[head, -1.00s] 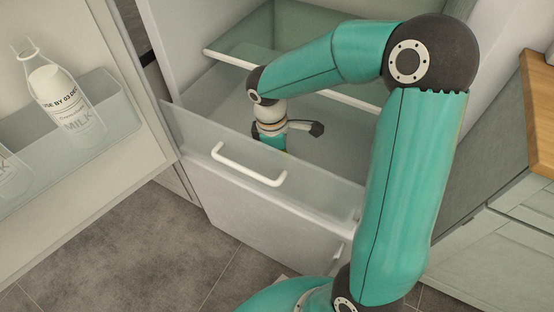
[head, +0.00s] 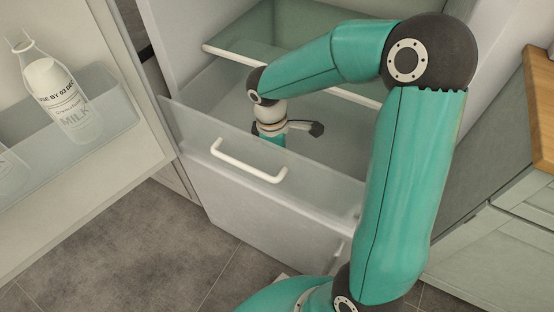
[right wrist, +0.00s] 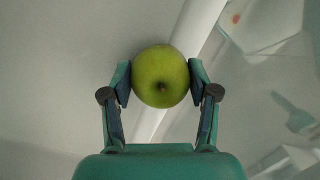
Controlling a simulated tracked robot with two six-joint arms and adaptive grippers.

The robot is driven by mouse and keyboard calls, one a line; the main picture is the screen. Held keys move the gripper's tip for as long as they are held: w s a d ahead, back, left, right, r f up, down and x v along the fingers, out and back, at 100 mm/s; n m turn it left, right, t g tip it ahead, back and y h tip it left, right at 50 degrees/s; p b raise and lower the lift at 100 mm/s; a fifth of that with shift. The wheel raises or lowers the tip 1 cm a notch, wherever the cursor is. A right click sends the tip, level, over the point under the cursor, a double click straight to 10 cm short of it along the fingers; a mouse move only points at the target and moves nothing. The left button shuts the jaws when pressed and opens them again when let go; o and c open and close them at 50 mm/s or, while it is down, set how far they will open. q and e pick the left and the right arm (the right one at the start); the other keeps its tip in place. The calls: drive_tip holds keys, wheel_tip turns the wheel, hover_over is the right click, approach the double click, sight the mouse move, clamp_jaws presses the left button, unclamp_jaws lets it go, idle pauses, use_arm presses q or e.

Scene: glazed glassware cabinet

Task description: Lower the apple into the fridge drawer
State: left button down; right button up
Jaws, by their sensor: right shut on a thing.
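A green apple (right wrist: 161,75) sits between the two fingers of my right gripper (right wrist: 161,82), which is shut on it, as the right wrist view shows. In the head view my right gripper (head: 269,138) points down inside the open fridge drawer (head: 330,172), behind its translucent front panel. The apple is hidden in the head view, and I cannot tell whether it touches the drawer floor. The drawer has a white handle (head: 248,162) on its front. My left gripper is not in view.
The open fridge door with a clear bin (head: 112,105) and a milk bottle (head: 62,92) stands at the left. A glass shelf (head: 285,48) with a white edge lies above the drawer. A cabinet with a wooden top (head: 540,115) is at the right. Grey tiled floor (head: 160,250) lies in front.

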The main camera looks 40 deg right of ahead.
drive_tip(key=o, duration=1.3)
drive_tip(key=shift+c, duration=0.2)
